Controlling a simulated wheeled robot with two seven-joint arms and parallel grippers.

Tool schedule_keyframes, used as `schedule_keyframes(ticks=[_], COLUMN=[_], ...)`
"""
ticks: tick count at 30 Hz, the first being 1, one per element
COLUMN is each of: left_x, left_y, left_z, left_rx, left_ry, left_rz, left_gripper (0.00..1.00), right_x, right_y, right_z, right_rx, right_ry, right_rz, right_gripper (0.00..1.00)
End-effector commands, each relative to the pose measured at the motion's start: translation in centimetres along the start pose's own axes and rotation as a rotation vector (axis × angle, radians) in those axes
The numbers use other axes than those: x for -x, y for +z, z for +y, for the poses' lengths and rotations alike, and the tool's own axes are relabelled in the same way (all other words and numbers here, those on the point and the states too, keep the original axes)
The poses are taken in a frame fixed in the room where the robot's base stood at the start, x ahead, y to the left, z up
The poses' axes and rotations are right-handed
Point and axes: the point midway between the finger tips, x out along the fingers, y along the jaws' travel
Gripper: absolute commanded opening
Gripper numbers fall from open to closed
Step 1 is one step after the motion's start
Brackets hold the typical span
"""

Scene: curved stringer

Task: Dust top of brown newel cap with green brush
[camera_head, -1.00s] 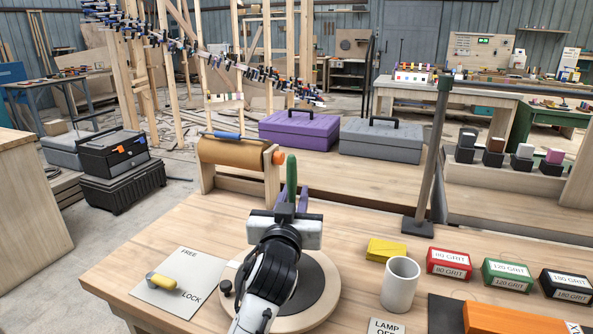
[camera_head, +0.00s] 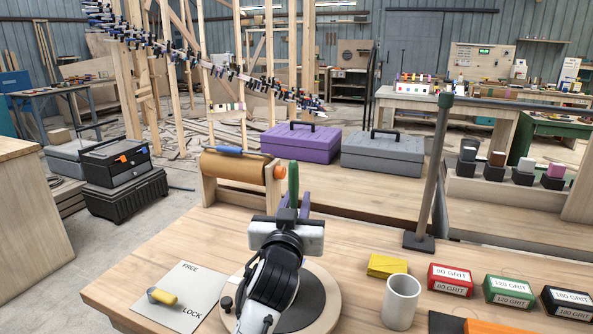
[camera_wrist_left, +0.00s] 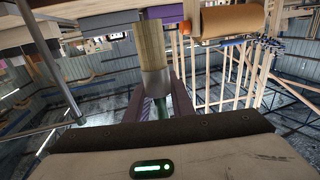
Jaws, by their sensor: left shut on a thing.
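My left gripper (camera_head: 293,208) is shut on the green brush (camera_head: 293,180), above the round turntable on the bench. The green handle stands up above the jaws in the head view. In the left wrist view, which looks upside down, the brush's pale ferrule (camera_wrist_left: 155,82) and tan bristles (camera_wrist_left: 151,45) extend beyond the purple fingers, pointing down towards the bench. In the head view the bristles are hidden behind the gripper. The brown newel cap (camera_head: 496,158) sits on a dark block in a row at the right, well apart from the brush. My right gripper is not in view.
A grey-capped block (camera_head: 468,150), a white one (camera_head: 525,164) and a pink one (camera_head: 557,170) flank the brown cap. A dark upright post (camera_head: 434,180) stands between brush and row. A mug (camera_head: 401,302), yellow block (camera_head: 387,265) and grit boxes (camera_head: 510,291) occupy the bench's right.

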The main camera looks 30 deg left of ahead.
Motion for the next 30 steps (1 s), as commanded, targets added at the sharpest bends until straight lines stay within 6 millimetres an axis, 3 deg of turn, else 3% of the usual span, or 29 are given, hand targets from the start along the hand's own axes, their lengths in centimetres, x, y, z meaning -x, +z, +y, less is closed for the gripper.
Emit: schedule_keyframes(ticks=[7, 16, 30], left_x=[-0.1, -0.1, -0.1], left_y=[-2.5, -5.1, -5.5], left_z=[0.4, 0.9, 1.1], left_rx=[-0.001, 0.000, -0.001], left_ry=[0.006, 0.013, 0.015], left_rz=[-0.005, -0.005, -0.005], left_gripper=[0.00, 0.00, 0.00], right_x=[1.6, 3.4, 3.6], right_y=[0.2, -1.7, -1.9], right_z=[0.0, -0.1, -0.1], right_rx=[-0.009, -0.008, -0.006], right_ry=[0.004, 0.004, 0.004], right_rz=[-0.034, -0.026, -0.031], right_gripper=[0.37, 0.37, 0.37])
